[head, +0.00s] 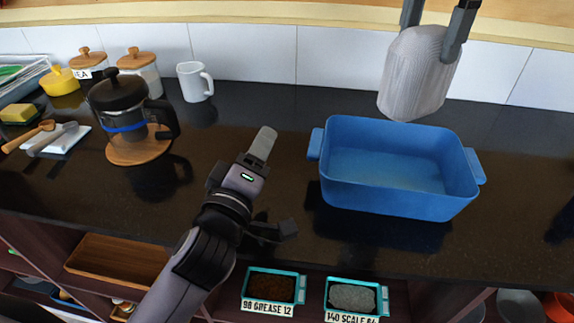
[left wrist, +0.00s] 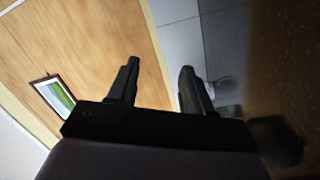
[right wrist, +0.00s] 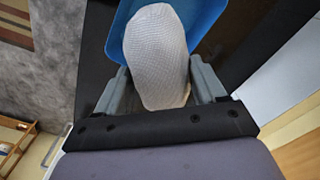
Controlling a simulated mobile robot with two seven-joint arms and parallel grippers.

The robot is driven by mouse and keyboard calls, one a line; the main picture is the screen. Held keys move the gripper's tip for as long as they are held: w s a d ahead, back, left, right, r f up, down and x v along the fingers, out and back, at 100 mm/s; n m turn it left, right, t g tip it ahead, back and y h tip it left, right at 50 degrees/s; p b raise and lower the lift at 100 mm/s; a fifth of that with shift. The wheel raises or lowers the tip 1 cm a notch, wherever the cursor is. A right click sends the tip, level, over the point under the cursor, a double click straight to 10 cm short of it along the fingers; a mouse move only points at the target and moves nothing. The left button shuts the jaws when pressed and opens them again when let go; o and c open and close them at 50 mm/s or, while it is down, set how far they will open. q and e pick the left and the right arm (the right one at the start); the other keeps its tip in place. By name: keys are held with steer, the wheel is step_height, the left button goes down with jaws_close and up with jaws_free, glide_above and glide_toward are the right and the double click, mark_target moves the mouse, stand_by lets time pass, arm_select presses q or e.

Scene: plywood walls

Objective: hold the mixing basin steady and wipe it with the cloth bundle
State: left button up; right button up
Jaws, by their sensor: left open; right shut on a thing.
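The blue mixing basin (head: 395,198) sits upright on the dark counter, right of centre in the head view, and looks empty inside. Its two side handles are free. The pale grey cloth bundle (head: 413,75) is held above the basin's back edge by my right gripper (head: 428,42), which is shut on it. The bundle also shows between the fingers in the right wrist view (right wrist: 156,55), with part of the basin (right wrist: 207,22) beyond it. My left gripper (head: 272,186) is open and empty, left of the basin and apart from its left handle.
A coffee press (head: 122,110) on a wooden coaster, a white mug (head: 194,82) and canisters (head: 140,68) stand at the left. Spoons and a sponge (head: 19,113) lie further left. Labelled teal bins (head: 272,290) sit below the counter edge. The counter right of the basin is clear.

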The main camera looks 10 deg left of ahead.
mark_target(313, 140)
arm_select(q)
steer(key=s+d+f+n+h, duration=0.1)
steer(key=d+f+n, duration=0.1)
steer(key=d, duration=0.1)
steer(key=s+d+f+n+g+h, duration=0.1)
steer(key=d, duration=0.1)
steer(key=shift+s+d+f+n+h, duration=0.2)
steer(key=shift+s+f+n+h, duration=0.1)
steer(key=shift+f+n, duration=0.1)
steer(key=shift+x, duration=5.95)
steer(key=shift+f, duration=0.15)
jaws_close()
